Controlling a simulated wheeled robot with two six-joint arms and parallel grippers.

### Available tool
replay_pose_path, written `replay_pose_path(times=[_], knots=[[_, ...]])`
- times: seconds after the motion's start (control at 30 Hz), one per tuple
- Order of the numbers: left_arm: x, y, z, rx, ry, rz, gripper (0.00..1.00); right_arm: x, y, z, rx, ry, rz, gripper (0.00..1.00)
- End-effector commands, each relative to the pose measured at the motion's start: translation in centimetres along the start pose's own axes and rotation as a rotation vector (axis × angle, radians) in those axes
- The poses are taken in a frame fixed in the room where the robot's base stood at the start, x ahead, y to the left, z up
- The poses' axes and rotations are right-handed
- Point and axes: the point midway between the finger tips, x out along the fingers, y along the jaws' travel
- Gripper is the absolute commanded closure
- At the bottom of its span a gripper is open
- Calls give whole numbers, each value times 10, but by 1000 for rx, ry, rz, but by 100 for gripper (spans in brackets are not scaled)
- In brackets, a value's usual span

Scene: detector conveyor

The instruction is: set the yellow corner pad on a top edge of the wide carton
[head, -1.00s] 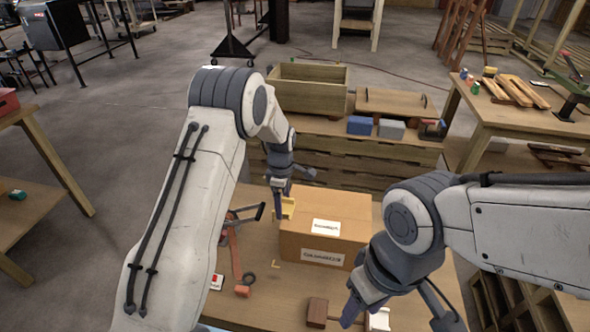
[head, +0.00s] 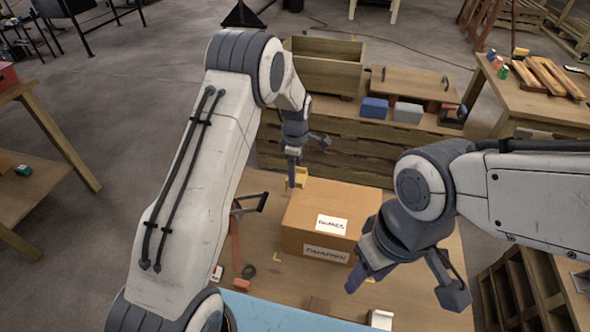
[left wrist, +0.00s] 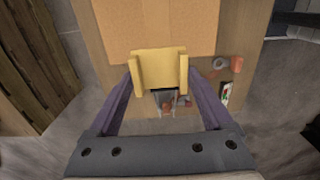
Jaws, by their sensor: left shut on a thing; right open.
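The wide carton (head: 365,207) is a closed brown box with white labels, standing on the wooden table. The yellow corner pad (head: 301,178) is at the carton's far left top corner in the head view. My left gripper (head: 294,183) is shut on the pad. In the left wrist view the pad (left wrist: 158,66) sits between the purple fingertips (left wrist: 159,80), overlapping the carton's edge (left wrist: 160,30). I cannot tell whether it touches the carton. My right gripper (head: 404,287) is open and empty at the carton's near right.
A clamp-like tool with a black handle (head: 252,203), an orange strap (head: 236,245) and a dark ring (head: 249,270) lie left of the carton. Behind stands a crate bench with a planter box (head: 325,72).

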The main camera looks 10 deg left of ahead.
Motion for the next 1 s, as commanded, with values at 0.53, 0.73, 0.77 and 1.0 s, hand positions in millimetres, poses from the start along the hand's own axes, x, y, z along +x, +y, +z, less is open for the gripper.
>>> replay_pose_path(times=[0.53, 0.73, 0.77, 1.0], knots=[[44, 0, -2, -3, 0, 1, 75, 25, 2, 1, 0, 0, 0, 50], [48, 0, -2, -3, 0, 1, 75, 27, 2, 1, 0, 0, 0, 50], [48, 0, -2, -3, 0, 1, 75, 27, 2, 1, 0, 0, 0, 50], [47, 0, -2, -3, 0, 1, 75, 26, 2, 1, 0, 0, 0, 50]])
